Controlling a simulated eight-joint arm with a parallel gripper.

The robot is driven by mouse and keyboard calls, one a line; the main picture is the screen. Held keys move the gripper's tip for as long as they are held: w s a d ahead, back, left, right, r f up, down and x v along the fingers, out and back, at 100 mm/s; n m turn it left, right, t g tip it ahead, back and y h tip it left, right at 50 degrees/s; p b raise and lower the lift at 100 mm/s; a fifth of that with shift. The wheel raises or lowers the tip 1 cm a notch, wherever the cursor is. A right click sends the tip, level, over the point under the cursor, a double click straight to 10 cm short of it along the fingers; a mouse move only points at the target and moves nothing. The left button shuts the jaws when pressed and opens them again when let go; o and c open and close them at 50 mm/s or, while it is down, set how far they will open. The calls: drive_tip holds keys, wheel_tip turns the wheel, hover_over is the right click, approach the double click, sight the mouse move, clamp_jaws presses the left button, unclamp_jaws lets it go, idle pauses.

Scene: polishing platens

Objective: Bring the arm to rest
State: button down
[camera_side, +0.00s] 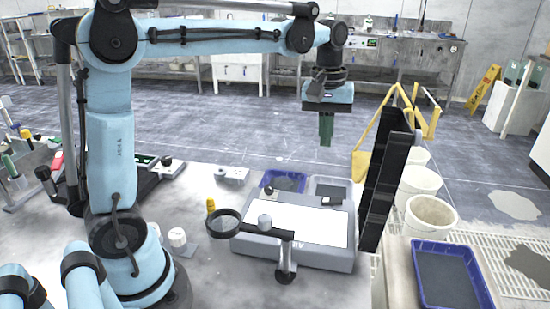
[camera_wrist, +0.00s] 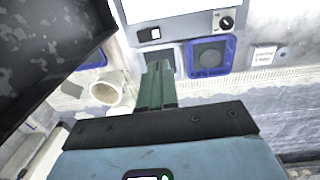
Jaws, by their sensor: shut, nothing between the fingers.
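My gripper (camera_side: 326,130) hangs at the end of my light-blue arm, pointing down, high above the work table. Its green fingers are shut together with nothing between them. In the wrist view the closed fingers (camera_wrist: 157,85) point toward a grey tray beside the light box. The gripper is apart from everything on the table.
A light box (camera_side: 300,220) with a bright white top stands below, a magnifier (camera_side: 224,226) in front of it. Blue-rimmed and grey trays sit behind it. A tall black panel (camera_side: 383,180) stands to the right, close to white buckets (camera_side: 432,216). A blue tray (camera_side: 484,290) is at lower right.

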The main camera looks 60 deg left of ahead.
drive_tip(key=shift+s, duration=0.1)
drive_tip(key=s+d+f+m+t, duration=0.1)
drive_tip(key=s+f+m+t, duration=0.2)
drive_tip(key=s+m, duration=0.25)
drive_tip(key=s+d+f+m+t, duration=0.2)
drive_tip(key=s+f+m+t, duration=0.15)
drive_tip(key=s, duration=0.35)
wheel_tip(320, 180, up, 6)
drive_tip(key=n+g+h, duration=0.1)
drive_tip(key=n+g, duration=0.4)
drive_tip(key=n, duration=0.4)
hover_over(337, 200)
drive_tip(key=s+a, duration=0.2)
drive_tip(key=a, duration=0.1)
drive_tip(key=f, duration=0.4)
drive_tip(key=w+d+f, duration=0.1)
drive_tip(key=f, duration=0.4)
drive_tip(key=d+f, duration=0.1)
drive_tip(key=f, duration=0.3)
drive_tip(key=shift+w+d+f, duration=0.15)
drive_tip(key=shift+w+d, duration=0.1)
drive_tip(key=shift+w, duration=0.1)
